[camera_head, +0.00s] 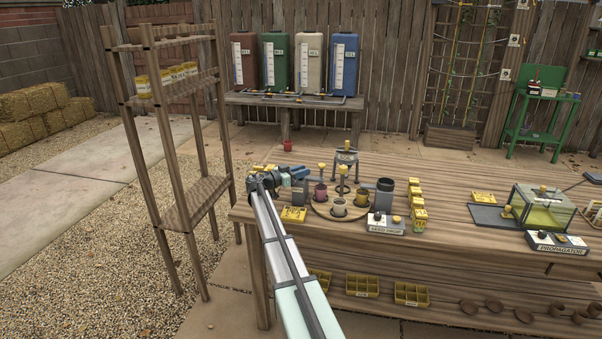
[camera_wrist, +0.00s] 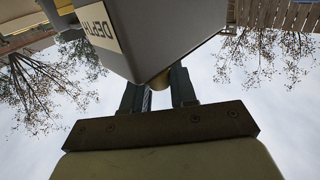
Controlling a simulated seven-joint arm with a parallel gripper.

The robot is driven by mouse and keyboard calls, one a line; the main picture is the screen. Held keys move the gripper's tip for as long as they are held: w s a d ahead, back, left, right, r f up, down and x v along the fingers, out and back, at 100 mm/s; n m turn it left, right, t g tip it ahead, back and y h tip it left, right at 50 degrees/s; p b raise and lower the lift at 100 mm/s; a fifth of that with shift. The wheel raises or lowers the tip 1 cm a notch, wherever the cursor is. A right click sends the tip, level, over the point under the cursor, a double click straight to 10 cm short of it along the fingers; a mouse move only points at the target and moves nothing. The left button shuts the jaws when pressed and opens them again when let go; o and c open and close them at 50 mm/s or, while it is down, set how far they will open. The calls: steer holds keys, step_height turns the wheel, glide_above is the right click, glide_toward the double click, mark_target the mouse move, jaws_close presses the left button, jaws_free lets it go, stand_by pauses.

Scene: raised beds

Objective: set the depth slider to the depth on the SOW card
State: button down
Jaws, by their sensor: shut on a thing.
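A grey box with a DEPTH label (camera_wrist: 98,27) fills the upper middle of the wrist view, close in front of my gripper (camera_wrist: 158,92). The fingers are shut on a small part at this box, taken to be the depth slider's knob; the box's edge mostly hides it. The slider's scale is hidden.
A round wooden tray (camera_head: 322,211) with several pots stands just right of my gripper. A SEED DROP unit (camera_head: 386,224) with a dark cylinder is further right, beside a row of yellow packets (camera_head: 418,207). A wooden shelf (camera_head: 190,185) stands left of the table.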

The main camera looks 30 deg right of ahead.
steer(key=w+d, duration=0.3)
steer(key=c, duration=1)
jaws_free()
steer(key=shift+c, duration=0.2)
steer(key=a, duration=1.3)
steer(key=shift+a, duration=0.4)
